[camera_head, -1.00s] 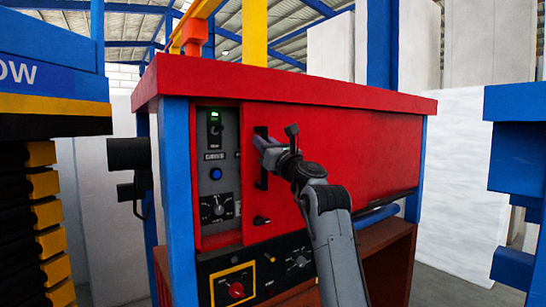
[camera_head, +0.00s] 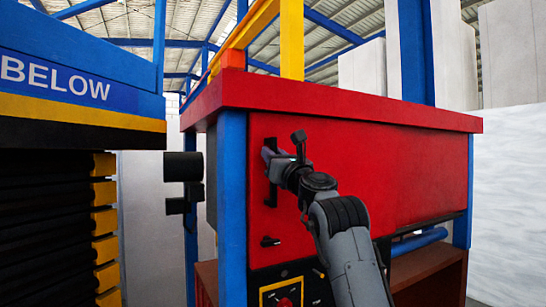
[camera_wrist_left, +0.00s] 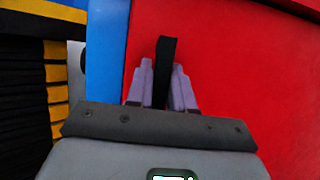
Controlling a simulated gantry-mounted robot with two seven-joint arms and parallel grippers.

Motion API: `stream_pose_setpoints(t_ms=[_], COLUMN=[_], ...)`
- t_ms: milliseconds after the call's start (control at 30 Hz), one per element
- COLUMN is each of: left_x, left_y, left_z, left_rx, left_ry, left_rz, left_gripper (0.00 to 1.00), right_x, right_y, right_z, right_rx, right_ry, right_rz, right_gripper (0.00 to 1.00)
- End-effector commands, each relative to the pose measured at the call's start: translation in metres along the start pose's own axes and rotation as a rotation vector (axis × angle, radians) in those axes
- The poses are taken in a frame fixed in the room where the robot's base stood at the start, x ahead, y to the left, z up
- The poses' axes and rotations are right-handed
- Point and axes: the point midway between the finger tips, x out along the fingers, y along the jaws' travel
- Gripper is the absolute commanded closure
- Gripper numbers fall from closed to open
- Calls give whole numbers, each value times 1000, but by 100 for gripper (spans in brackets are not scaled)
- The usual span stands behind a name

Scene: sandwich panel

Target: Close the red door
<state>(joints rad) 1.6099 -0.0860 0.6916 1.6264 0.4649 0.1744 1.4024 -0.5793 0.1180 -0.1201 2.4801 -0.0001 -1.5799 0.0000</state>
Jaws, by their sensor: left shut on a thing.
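The red door (camera_head: 390,170) is a wide sliding panel on the front of the red and blue cabinet. Its left edge now meets the blue left post (camera_head: 232,200), and no control panel shows behind it. My left gripper (camera_head: 268,160) is at the black vertical handle (camera_head: 271,188) near the door's left edge. In the left wrist view the two purple-grey fingers (camera_wrist_left: 162,85) are shut on the black handle (camera_wrist_left: 165,60), one on each side. The red door (camera_wrist_left: 230,80) fills the right of that view. My right gripper is not in view.
A small black latch (camera_head: 270,241) sits low on the door. Below the door is a black strip with a yellow-framed red knob (camera_head: 284,302). A black-and-yellow stack under a blue beam (camera_head: 80,90) stands at the left. A blue horizontal tube (camera_head: 418,241) runs below the door.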

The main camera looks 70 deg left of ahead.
Motion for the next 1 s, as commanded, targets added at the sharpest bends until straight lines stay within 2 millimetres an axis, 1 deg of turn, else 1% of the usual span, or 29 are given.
stream_pose_setpoints(t_ms=[33,67,100,167,200,233,500,633,767,1000], left_x=[2,2,2,2,2,2,0,-6,-22,-64], left_y=[6,7,7,7,6,6,4,2,2,3], left_z=[1,1,1,1,1,1,1,1,0,0], left_rx=[-5,-5,-6,-6,-5,-5,-3,-3,-4,-4], left_ry=[1,1,0,0,0,0,-1,-2,-3,-1], left_rz=[15,15,16,15,15,14,9,7,6,7], left_gripper=[100,100,75,66,60,57,57,57,57,57], right_x=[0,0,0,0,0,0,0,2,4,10], right_y=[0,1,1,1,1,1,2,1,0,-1], right_z=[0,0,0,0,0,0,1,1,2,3], right_rx=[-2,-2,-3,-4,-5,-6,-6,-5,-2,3], right_ry=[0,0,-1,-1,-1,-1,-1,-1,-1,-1], right_rz=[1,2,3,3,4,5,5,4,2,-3], right_gripper=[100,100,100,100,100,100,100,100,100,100])
